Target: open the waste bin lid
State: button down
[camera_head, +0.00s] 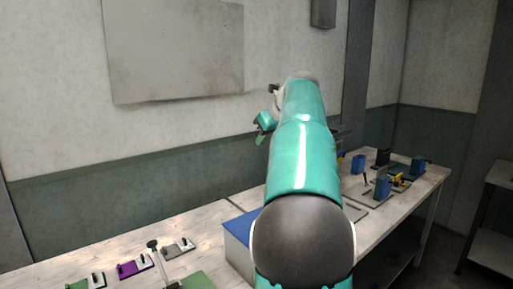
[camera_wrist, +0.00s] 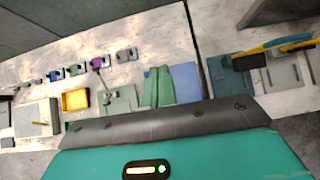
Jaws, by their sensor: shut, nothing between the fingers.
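A pale box with a flat blue top (camera_head: 238,229) stands on the bench in the head view, partly hidden behind my arm. It looks like the waste bin with its lid down, but I cannot be sure. In the wrist view a blue surface (camera_wrist: 208,76), seemingly the same top, shows beside and behind my fingers. My gripper (camera_wrist: 172,70) has its green fingers together and empty, above the bench. In the head view only part of my gripper (camera_head: 264,127) shows, left of my arm and raised over the bench. Any handle on the lid is hidden.
The long bench (camera_head: 110,251) carries small dies, including a purple one (camera_head: 133,267), at left. Blue blocks (camera_head: 383,184) and tools stand at right. In the wrist view a yellow tray (camera_wrist: 75,100) and a yellow-handled tool (camera_wrist: 273,46) lie apart. A wall stands behind.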

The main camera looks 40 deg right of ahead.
jog(key=shift+s+r, duration=0.25)
jog(key=shift+r, duration=0.05)
